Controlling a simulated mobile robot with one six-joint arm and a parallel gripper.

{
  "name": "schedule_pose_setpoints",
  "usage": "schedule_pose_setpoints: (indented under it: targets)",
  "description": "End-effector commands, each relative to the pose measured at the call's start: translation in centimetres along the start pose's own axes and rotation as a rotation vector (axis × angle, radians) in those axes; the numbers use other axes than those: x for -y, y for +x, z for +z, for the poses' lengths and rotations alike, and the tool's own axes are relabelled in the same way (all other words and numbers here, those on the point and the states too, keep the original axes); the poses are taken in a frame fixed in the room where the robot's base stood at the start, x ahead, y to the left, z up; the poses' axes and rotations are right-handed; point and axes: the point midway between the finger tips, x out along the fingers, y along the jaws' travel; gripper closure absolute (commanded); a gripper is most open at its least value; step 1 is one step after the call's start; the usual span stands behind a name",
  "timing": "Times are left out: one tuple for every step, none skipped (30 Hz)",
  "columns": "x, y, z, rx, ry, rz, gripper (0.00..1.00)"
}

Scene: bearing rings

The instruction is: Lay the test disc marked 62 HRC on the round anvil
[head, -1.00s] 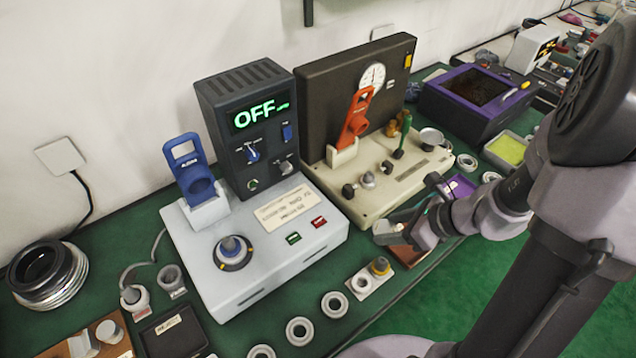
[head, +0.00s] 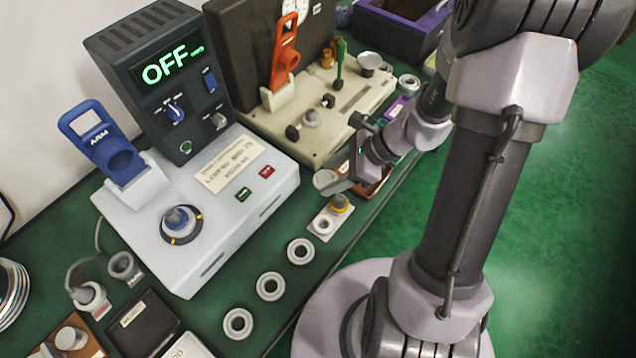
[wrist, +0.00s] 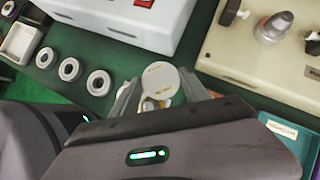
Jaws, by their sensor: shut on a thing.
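My gripper (head: 340,181) is shut on a pale round disc (wrist: 160,80), held between its two fingers above the bench's front edge. The disc also shows in the head view (head: 324,180), beside the white block with the yellow-capped post. A small mark on the disc is too small to read. On the beige dial-gauge machine (head: 262,122), a round pale plate on a short stem (head: 369,61) may be the round anvil; I cannot tell for sure. It stands behind and to the right of my gripper, apart from the disc.
A white control box (head: 225,215) with an OFF display stands left. Three bearing rings (head: 270,286) lie along the bench front. The white block (head: 322,225) with the yellow-capped post is close to my gripper. A purple-edged box (head: 400,30) stands at the back right.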

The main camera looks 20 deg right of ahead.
Motion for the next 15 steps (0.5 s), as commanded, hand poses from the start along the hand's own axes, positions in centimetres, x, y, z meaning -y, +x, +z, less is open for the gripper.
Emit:
schedule_pose_setpoints:
  targets:
    - [0.5,0.8,0.7,0.001,-0.004,0.002,1.0]
    - [0.9,1.1,1.1,0.0,-0.004,0.001,1.0]
    - [1.4,1.5,1.6,0.001,-0.003,0.001,1.0]
    - [1.6,1.7,1.9,0.001,-0.002,0.001,1.0]
    - [1.9,1.9,2.2,0.001,-0.002,0.0,1.0]
    - [1.9,2.5,1.7,0.001,0.002,0.002,1.0]
    - [1.8,2.8,1.4,0.001,0.003,0.002,1.0]
    - [1.8,3.0,1.2,0.001,0.004,0.002,1.0]
    - [1.9,3.2,1.0,0.001,0.003,0.001,1.0]
    - [1.9,3.3,0.9,0.001,0.003,0.0,1.0]
    - [1.9,3.4,0.9,0.001,0.002,0.0,1.0]
    - [1.9,3.7,0.7,0.001,0.002,0.0,1.0]
    - [1.9,4.0,0.4,0.001,0.003,0.0,1.0]
    - [1.8,4.4,0.1,0.001,0.003,0.001,1.0]
    - [1.8,5.1,-0.5,0.0,0.003,0.002,1.0]
